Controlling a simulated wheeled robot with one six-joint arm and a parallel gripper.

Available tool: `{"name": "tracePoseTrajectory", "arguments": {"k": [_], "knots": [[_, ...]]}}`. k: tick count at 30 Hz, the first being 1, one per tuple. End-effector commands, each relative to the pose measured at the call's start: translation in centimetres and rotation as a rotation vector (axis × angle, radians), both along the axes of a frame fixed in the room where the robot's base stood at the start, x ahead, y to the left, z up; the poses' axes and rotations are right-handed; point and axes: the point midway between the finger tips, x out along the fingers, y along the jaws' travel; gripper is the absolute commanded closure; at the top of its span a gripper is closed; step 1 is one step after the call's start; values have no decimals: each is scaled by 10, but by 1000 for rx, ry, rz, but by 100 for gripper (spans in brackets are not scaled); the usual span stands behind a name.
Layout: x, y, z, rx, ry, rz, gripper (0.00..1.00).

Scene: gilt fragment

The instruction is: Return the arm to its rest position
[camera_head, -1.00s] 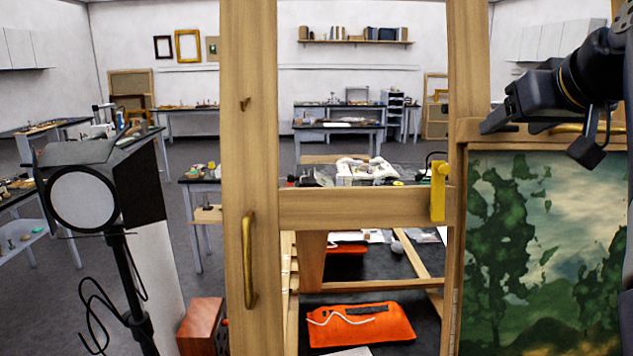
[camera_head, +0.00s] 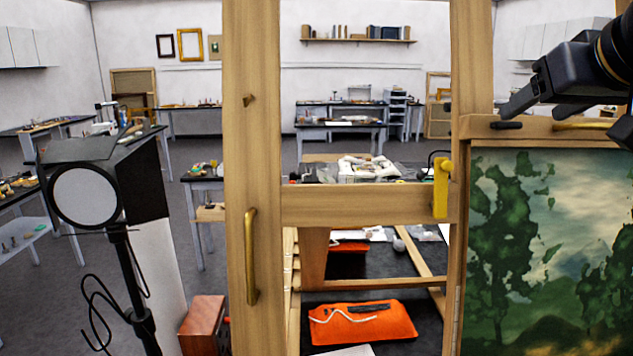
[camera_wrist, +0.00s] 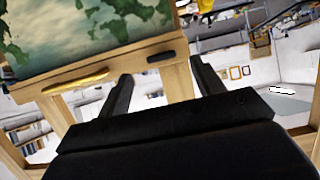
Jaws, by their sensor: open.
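My gripper (camera_head: 535,88) is at the upper right of the head view, raised beside the top of the framed landscape painting (camera_head: 545,250). It is black, with its fingers pointing left, and holds nothing. In the wrist view my gripper (camera_wrist: 157,84) shows two black fingers spread apart, with no object between them. Part of my arm runs out of the head view at the right edge.
A wooden frame post (camera_head: 252,130) and a crossbar (camera_head: 360,205) with a yellow latch (camera_head: 440,188) stand ahead. A lamp (camera_head: 85,195) on a stand is at left. Below, an orange cushion (camera_head: 362,323) lies on a dark surface. A brass handle (camera_head: 580,126) sits on the painting's rail.

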Motion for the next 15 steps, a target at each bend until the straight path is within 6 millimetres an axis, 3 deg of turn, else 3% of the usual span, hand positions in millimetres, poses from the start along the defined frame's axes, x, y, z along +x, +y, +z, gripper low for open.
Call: {"name": "tracePoseTrajectory", "arguments": {"k": [10,15], "knots": [[-45,-2,29,-4,-1,-3,36],[-25,1,15,1,2,6,36]]}}
